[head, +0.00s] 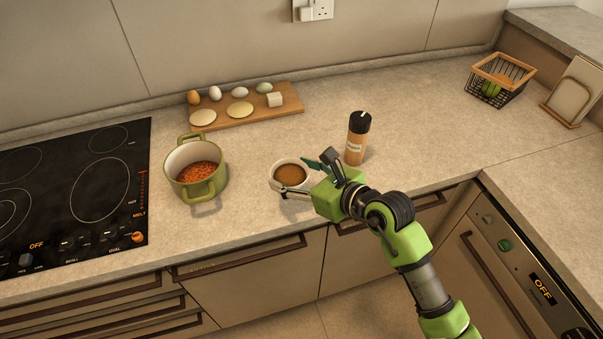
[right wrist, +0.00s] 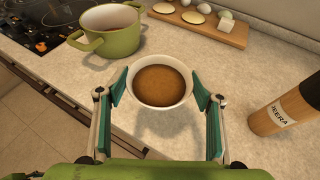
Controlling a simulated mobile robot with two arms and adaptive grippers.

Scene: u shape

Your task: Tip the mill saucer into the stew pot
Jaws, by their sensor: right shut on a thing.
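The mill saucer (head: 290,175) is a small white round bowl with brown ground powder in it. In the right wrist view the saucer (right wrist: 160,84) is level, between the fingertips. My right gripper (head: 297,176) is shut on its rim from both sides; its fingers also show in the right wrist view (right wrist: 160,92). I cannot tell whether the saucer touches the counter. The green stew pot (head: 208,186) stands to the saucer's left, with orange-red food inside; it also shows at the upper left of the right wrist view (right wrist: 122,42). My left gripper is not in view.
A brown, black-topped mill labelled JEERA (head: 357,138) stands close right of my gripper. A board (head: 225,112) with eggs and flat rounds lies behind. The black hob (head: 75,195) is left of the pot. A wire basket (head: 500,78) stands far right. Bare counter separates saucer and pot.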

